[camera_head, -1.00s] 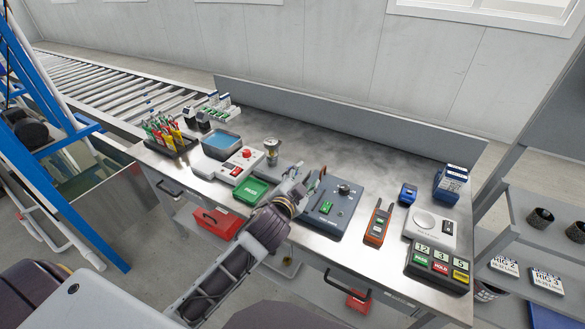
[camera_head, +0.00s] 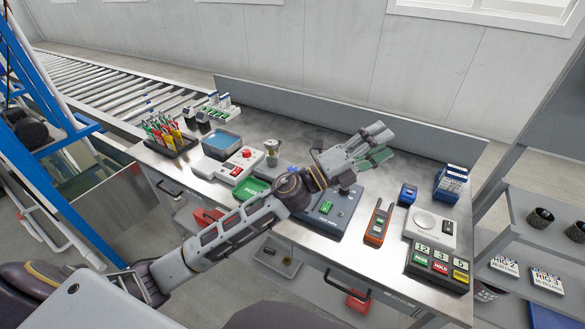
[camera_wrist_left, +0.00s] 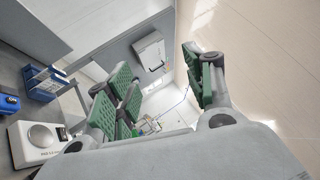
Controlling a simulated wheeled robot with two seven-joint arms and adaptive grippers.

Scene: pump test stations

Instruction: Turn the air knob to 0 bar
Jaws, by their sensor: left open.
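The blue-grey control panel (camera_head: 322,214) lies on the steel bench, with a green label or button (camera_head: 326,207) on its face. The black round knob on its upper part is hidden behind my left arm now. My left gripper (camera_head: 388,143) is open and empty above the back of the bench, beyond and above the panel, pointing to the right. In the left wrist view its green-padded fingers (camera_wrist_left: 157,68) stand wide apart with nothing between them, and neither panel nor knob shows. My right gripper is not in view.
Right of the panel are an orange handheld device (camera_head: 379,222), a blue gauge (camera_head: 408,194), a white scale (camera_head: 421,229) and a display box (camera_head: 425,274). Left are a red-button box (camera_head: 233,172), a blue-lined tray (camera_head: 237,147) and a glass-bodied part (camera_head: 272,150). A low back wall (camera_head: 300,112) borders the bench.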

